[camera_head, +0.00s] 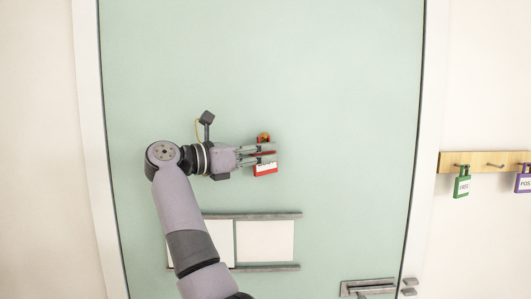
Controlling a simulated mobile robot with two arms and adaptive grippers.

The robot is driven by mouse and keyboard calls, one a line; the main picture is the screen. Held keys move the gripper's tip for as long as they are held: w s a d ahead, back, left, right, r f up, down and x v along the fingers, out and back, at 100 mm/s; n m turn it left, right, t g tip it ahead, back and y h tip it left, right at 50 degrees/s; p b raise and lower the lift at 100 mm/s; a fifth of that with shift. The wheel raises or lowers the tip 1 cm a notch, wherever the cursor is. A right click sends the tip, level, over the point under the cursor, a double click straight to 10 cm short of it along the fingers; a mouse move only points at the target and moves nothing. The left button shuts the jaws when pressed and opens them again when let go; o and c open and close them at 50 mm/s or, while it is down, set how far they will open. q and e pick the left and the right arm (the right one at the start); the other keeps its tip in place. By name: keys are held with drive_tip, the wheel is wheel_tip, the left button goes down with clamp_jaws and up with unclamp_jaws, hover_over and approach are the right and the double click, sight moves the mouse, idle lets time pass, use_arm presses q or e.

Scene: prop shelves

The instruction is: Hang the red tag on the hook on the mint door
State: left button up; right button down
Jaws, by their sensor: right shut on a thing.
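The mint door (330,110) fills the middle of the head view. My right gripper (270,154) is in front of the door, left of its middle, with its fingers pointing right. It is shut on the red tag (265,169), which has a white label and shows below and between the fingers. A small orange and dark piece (263,137) shows just above the fingers; I cannot tell whether it is the hook or part of the tag. Whether the tag touches a hook is hidden by the fingers. My left gripper is not in view.
A wooden peg rail (476,168) is on the wall at the right, with a green tag (462,184) and a purple tag (524,181) hanging on it. White sheets (265,241) sit in a grey holder below my gripper. A door handle (368,287) is at lower right.

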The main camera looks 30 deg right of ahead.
drive_tip(key=shift+a+f, duration=0.1)
drive_tip(key=c, duration=2)
unclamp_jaws()
drive_tip(key=shift+w+a, duration=0.1)
drive_tip(key=shift+a, duration=0.1)
drive_tip(key=shift+o, duration=0.6)
drive_tip(key=shift+a, duration=0.15)
drive_tip(key=shift+o, duration=1.2)
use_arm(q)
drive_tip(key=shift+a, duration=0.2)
use_arm(e)
drive_tip(key=shift+d, duration=0.25)
drive_tip(key=shift+a, duration=0.1)
drive_tip(key=a, duration=1.2)
drive_tip(key=shift+w, duration=0.2)
